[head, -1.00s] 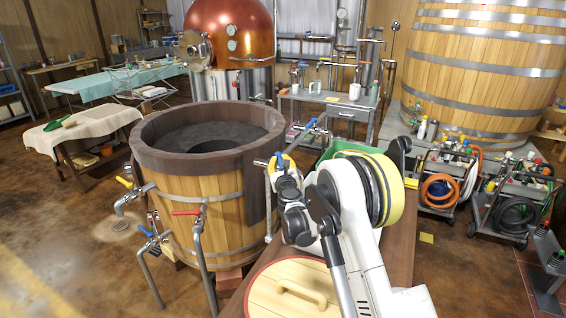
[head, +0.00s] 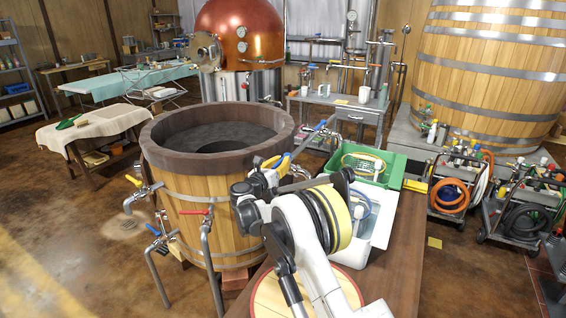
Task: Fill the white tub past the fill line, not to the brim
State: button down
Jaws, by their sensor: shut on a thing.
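The white tub (head: 378,240) stands on the brown bench right of the wooden vat (head: 205,215). My arm hides its left part, and a bluish patch shows inside. I cannot make out its fill line or level. My gripper (head: 276,167) is at the vat's right side, left of the tub and apart from it. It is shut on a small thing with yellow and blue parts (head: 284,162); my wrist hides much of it. A pipe with a blue-handled tap (head: 320,126) leaves the vat's right side behind it.
A green crate (head: 394,170) with a yellow-rimmed item stands behind the tub. A round wooden lid (head: 268,298) lies at the bench's near end. Several taps stick out at the vat's left front. Hose carts (head: 455,195) stand at the right.

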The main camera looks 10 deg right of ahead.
jog(key=shift+r, duration=0.1)
jog(key=c, duration=1.3)
grip_release()
jog(key=shift+w, duration=0.1)
jog(key=shift+c, duration=0.2)
jog(key=v, duration=1.2)
